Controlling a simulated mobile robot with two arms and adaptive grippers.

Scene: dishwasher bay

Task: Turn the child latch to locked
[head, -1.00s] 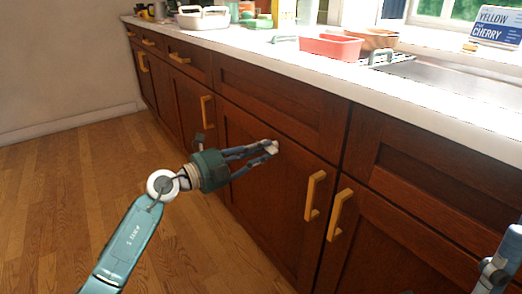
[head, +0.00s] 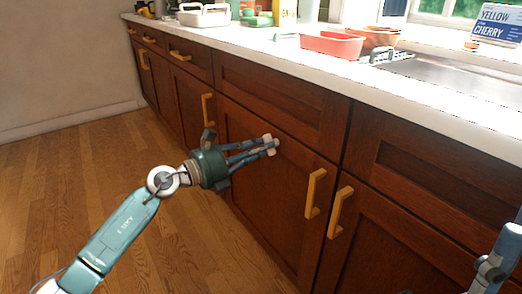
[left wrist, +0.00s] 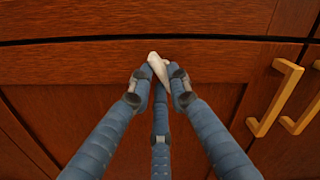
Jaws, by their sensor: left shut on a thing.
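The child latch (left wrist: 158,68) is a small whitish piece at the top of a brown cabinet door in the left wrist view. It stands tilted, its upper end leaning left. My left gripper (head: 272,145) has its blue three-finger jaws shut on the latch, with fingertips on both sides of it. The fingers hide part of the latch. In the head view the fingertips cover most of it. Part of my right gripper (head: 496,266) shows at the right edge; its fingertips cannot be made out.
The white counter (head: 440,105) runs above, with a red tub (head: 332,45) and a sink (head: 470,80). The wooden floor (head: 120,200) at left is clear.

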